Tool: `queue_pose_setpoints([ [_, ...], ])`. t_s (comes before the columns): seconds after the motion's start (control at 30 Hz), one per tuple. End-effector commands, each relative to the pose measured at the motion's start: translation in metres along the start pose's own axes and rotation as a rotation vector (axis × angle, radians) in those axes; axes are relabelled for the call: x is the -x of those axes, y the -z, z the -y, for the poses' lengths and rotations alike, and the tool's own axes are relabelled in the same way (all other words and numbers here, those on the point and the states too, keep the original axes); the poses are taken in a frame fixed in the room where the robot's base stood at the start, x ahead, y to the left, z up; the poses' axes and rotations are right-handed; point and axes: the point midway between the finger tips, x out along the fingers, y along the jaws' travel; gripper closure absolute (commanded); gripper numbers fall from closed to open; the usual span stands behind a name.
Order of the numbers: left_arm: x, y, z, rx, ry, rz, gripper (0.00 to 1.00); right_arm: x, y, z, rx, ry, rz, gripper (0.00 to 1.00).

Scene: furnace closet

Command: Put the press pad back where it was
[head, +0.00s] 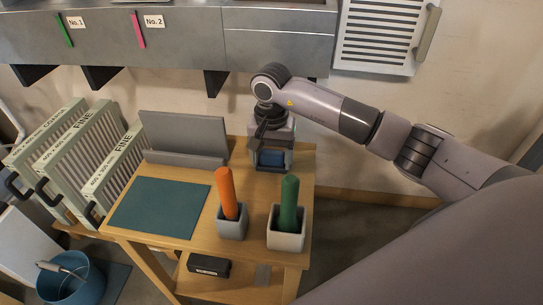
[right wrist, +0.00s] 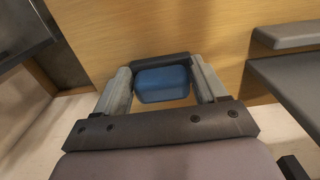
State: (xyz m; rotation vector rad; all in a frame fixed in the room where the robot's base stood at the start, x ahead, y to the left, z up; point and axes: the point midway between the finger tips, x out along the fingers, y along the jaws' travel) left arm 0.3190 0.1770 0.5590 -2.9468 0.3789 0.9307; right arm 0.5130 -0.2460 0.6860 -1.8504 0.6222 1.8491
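The press pad (right wrist: 162,84) is a blue block with a dark edge; it shows between the two fingers of my right gripper (right wrist: 161,68) in the right wrist view. The fingertips appear to meet its dark ends on both sides. In the head view my right gripper (head: 272,150) points down over the back right corner of the wooden table (head: 205,257), with the blue pad (head: 274,158) low between its fingers. I cannot tell whether the pad touches the tabletop. My left gripper is not in view.
An orange stick (head: 226,190) and a green stick (head: 289,205) stand in small grey holders near the table's front. A teal mat (head: 158,208) lies at left, with a grey stand (head: 185,135) behind. Framed filters (head: 82,150) lean left of the table.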

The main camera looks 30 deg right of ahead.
Motion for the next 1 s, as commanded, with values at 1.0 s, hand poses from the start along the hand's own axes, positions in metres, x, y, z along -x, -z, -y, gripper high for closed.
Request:
queue_pose_setpoints([
  [1.0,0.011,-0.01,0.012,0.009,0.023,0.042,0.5,0.111,0.001,0.0,-0.001,0.001,-0.001,0.07],
])
